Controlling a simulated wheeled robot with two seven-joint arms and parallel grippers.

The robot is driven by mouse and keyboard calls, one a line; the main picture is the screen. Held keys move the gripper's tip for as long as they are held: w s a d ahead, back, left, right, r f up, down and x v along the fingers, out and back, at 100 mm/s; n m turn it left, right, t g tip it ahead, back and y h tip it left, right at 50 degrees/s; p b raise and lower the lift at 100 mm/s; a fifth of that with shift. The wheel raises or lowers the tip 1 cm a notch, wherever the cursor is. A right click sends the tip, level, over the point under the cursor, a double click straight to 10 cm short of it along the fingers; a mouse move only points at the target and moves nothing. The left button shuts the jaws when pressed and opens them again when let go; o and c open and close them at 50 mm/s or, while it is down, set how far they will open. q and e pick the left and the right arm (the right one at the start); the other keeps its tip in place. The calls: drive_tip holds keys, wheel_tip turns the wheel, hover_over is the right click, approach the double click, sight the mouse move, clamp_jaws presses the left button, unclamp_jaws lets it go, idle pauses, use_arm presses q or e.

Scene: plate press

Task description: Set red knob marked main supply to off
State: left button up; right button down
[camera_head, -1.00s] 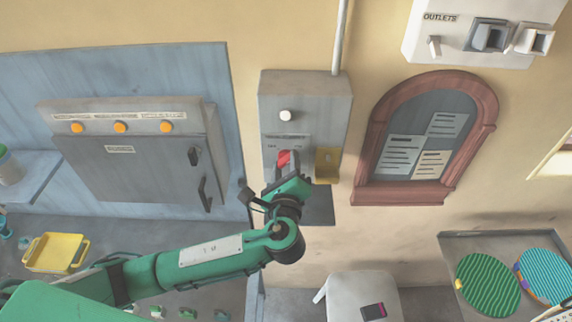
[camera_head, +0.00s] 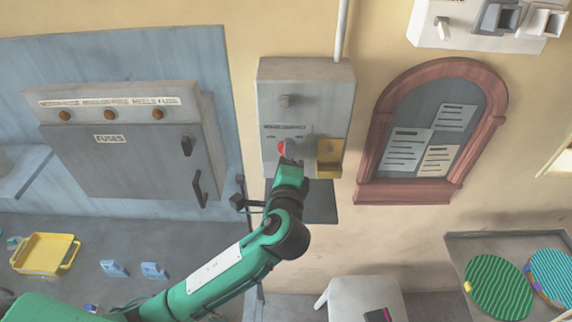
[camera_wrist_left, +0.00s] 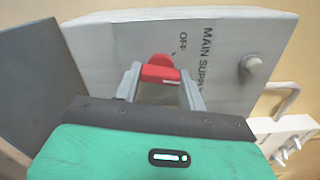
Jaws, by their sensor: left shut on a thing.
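The red knob (camera_head: 282,147) sits on the front of the grey wall box (camera_head: 305,90), below the label "MAIN SUPPLY". It also shows in the left wrist view (camera_wrist_left: 160,73), close to the word "OFF"; which mark its bar points at I cannot tell for sure. My left gripper (camera_head: 290,162) reaches up to the box from below. In the left wrist view its two grey fingers (camera_wrist_left: 160,82) are shut on the knob's bar, one on each side. The round lamp (camera_head: 287,101) above the label is grey and unlit. My right gripper is not in view.
A yellow part (camera_head: 329,158) sits on the box just right of my gripper. A grey fuse cabinet (camera_head: 125,150) with dark orange-brown lamps hangs left. An arched notice board (camera_head: 430,130) hangs right. A white stool (camera_head: 365,295) stands below.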

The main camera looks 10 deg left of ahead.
use_arm(q)
drive_tip(key=shift+n+b, duration=2.8)
drive_tip(key=shift+n, duration=2.1)
drive_tip(key=shift+r, duration=0.1)
drive_tip(key=o, duration=1)
